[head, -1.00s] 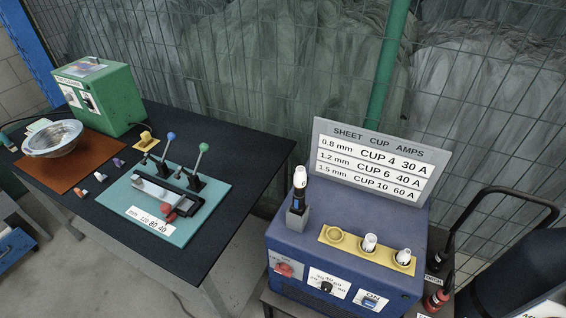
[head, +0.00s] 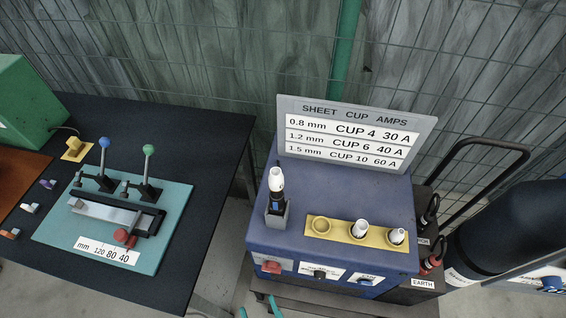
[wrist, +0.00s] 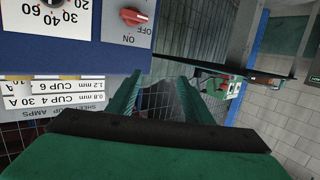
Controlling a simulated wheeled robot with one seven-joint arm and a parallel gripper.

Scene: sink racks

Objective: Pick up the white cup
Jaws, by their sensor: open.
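Two white cups stand in a yellow holder (head: 338,231) on top of the blue welding machine: one in the middle hole (head: 360,228) and one in the right hole (head: 396,236). The left hole looks empty. A third white cup (head: 276,180) sits on the tip of a dark torch standing in a grey block on the machine's left side. My gripper's green fingertips (head: 260,311) show at the bottom edge of the head view, in front of and below the machine. In the wrist view my gripper (wrist: 158,84) is open and empty; no cup shows there.
A sign board (head: 352,135) stands behind the cups. A dark table (head: 190,262) with a teal bending fixture (head: 60,235) is on the left. A dark gas cylinder (head: 505,235) and cart handle stand on the right. Wire mesh runs behind.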

